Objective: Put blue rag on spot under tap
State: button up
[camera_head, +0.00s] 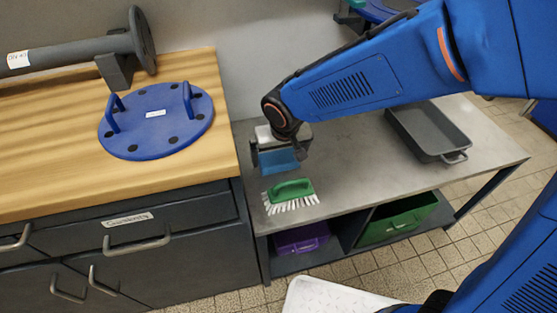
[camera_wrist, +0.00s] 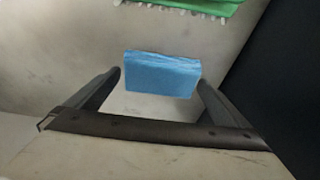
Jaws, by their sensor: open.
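The blue rag (camera_head: 281,161) is a small folded block on the grey metal bench, behind the green brush. In the wrist view the rag (camera_wrist: 162,74) shows between the tips of my two dark fingers. My gripper (camera_head: 279,156) points down over the rag with its jaws open, and it also fills the lower part of the wrist view (camera_wrist: 160,82). A finger stands on each side of the rag; I cannot tell whether they touch it. No tap or spot is seen in these frames.
A green brush (camera_head: 291,193) with white bristles lies just in front of the rag. A grey tray (camera_head: 425,130) stands at the bench's right. A wooden worktop (camera_head: 50,160) with a blue flange (camera_head: 158,125) is on the left. Purple (camera_head: 302,240) and green (camera_head: 395,222) bins sit below.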

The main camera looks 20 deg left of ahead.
jog(key=shift+c, duration=0.3)
jog(key=c, duration=0.8)
jog(key=shift+r, duration=0.1)
